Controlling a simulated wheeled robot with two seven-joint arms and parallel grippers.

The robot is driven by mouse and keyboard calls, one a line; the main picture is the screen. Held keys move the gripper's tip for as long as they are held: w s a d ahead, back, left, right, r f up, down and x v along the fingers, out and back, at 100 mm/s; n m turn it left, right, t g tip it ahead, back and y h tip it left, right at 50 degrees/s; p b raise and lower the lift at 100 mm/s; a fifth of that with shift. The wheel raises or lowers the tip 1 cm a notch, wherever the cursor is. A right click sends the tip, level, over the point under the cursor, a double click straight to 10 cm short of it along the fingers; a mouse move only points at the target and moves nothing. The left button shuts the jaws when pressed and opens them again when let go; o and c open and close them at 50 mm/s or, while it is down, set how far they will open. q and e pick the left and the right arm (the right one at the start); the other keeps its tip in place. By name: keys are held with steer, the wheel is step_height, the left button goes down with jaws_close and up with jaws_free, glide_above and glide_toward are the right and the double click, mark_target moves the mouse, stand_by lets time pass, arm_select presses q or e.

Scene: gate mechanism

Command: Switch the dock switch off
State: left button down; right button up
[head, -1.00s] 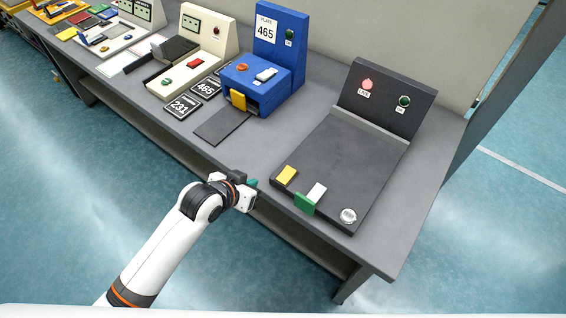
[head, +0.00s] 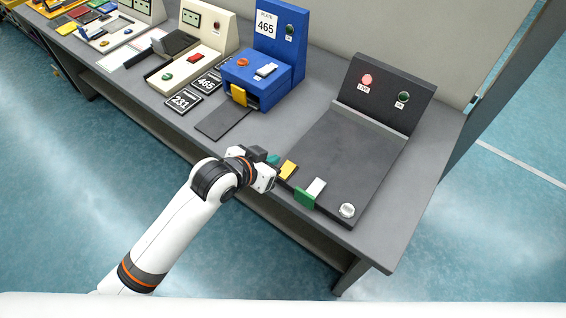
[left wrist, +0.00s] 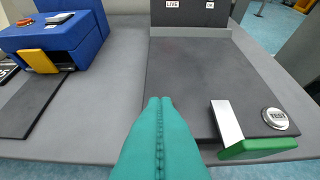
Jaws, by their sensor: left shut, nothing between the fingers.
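The black dock (head: 340,150) stands at the right of the bench, its upright back panel carrying a lit red LIVE lamp (head: 366,79) and a dark green OK lamp (head: 403,97). On its front edge are a yellow piece (head: 288,169), a white piece (head: 316,187) with a green block (head: 304,197), and a round silver TEST button (head: 347,210). I cannot tell which piece is the dock switch. My left gripper (head: 273,159) is shut and empty beside the yellow piece; its teal fingers (left wrist: 160,105) hide that piece in the left wrist view. My right gripper is not in view.
A blue unit (head: 262,75) marked 465 stands left of the dock, with a dark plate (head: 224,122) before it. Number tiles (head: 184,102) and a cream unit (head: 205,50) stand further left. The grey bench (head: 390,235) is bare along its right side.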

mark_target(290, 162)
arm_select(q)
steer(key=x, duration=0.5)
steer(key=shift+w+d+f, duration=0.2)
steer(key=shift+f, duration=0.05)
step_height(290, 162, down, 2)
steer(key=shift+f, duration=0.2)
steer(key=shift+w+f, duration=0.1)
steer(key=shift+f, duration=0.5)
steer(key=shift+w+d+r+p, duration=0.1)
steer(key=shift+r+p, duration=0.1)
steer(key=shift+p, duration=0.9)
steer(key=shift+f+g+b, duration=0.3)
steer(key=shift+f+b, duration=0.05)
